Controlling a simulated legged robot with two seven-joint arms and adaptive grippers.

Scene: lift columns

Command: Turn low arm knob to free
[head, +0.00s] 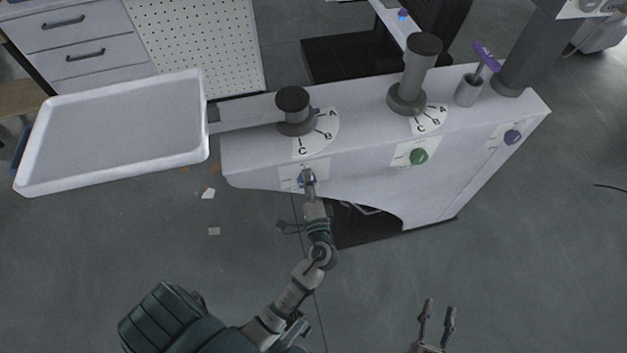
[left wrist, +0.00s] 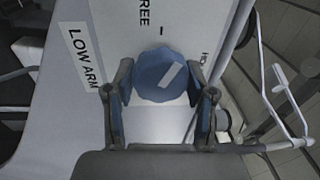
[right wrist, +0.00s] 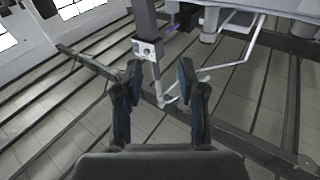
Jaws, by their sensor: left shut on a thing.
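The low arm knob is blue and round, with a white pointer bar, and shows in the left wrist view (left wrist: 158,77). Its plate reads LOW ARM (left wrist: 82,58) at the left and FREE (left wrist: 145,12) at the top, with a partly hidden label at the right. The bar slants up and right, off the tick near FREE. My left gripper (head: 308,176) is shut on the knob, one finger on each side, and mostly covers it in the head view. My right gripper (head: 439,308) is open and empty, away from the panel; it also shows in the right wrist view (right wrist: 160,80).
The white panel carries a green knob (head: 419,156) and a purple knob (head: 512,137). On top stand two dark columns (head: 292,104) (head: 421,62) with A, B, C dials. A white tray (head: 125,135) juts out left.

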